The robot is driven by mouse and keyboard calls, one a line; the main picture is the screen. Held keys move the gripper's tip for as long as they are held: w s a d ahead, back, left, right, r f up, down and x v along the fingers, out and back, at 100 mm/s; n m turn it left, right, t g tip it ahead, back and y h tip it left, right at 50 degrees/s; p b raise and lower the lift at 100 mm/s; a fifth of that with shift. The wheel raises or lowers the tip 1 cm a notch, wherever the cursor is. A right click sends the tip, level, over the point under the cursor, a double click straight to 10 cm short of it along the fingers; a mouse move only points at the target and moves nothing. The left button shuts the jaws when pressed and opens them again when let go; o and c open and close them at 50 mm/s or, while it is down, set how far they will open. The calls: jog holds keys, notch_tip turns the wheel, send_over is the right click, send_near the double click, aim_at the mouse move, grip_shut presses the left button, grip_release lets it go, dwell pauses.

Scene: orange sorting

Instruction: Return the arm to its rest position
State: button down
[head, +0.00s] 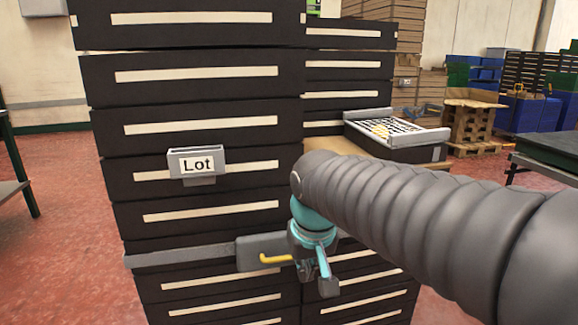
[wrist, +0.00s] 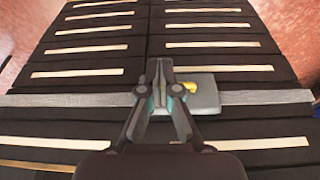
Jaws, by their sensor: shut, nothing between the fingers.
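My arm (head: 420,205) reaches in from the right in the head view, with its dark ribbed sleeve. My gripper (head: 318,284) hangs at its end, in front of the black crate stack (head: 205,215). In the wrist view my gripper (wrist: 160,80) has its fingers together and holds nothing. Behind the fingers is a grey plate (wrist: 205,98) on a grey strap (wrist: 265,97), with a yellow handle partly hidden by a finger. In the head view the yellow handle (head: 275,259) is just left of my gripper. I cannot tell if they touch.
A "Lot" label holder (head: 196,163) is on the stack's front. A tray with a mesh bed (head: 395,130) stands behind my arm. Pallets (head: 470,118) and blue crates (head: 530,112) are farther back right. Red floor (head: 60,250) is open at the left.

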jog(key=s+d+f+m+t, duration=0.1)
jog(key=s+d+f, duration=0.1)
jog(key=s+d, duration=0.4)
jog(key=s+d+f+m+t, duration=0.1)
jog(key=s+d+f, duration=0.2)
jog(key=s+d, duration=0.3)
jog(key=shift+s+d+m+h, duration=0.25)
jog(key=shift+s+m+h, duration=0.05)
jog(key=shift+s, duration=0.8)
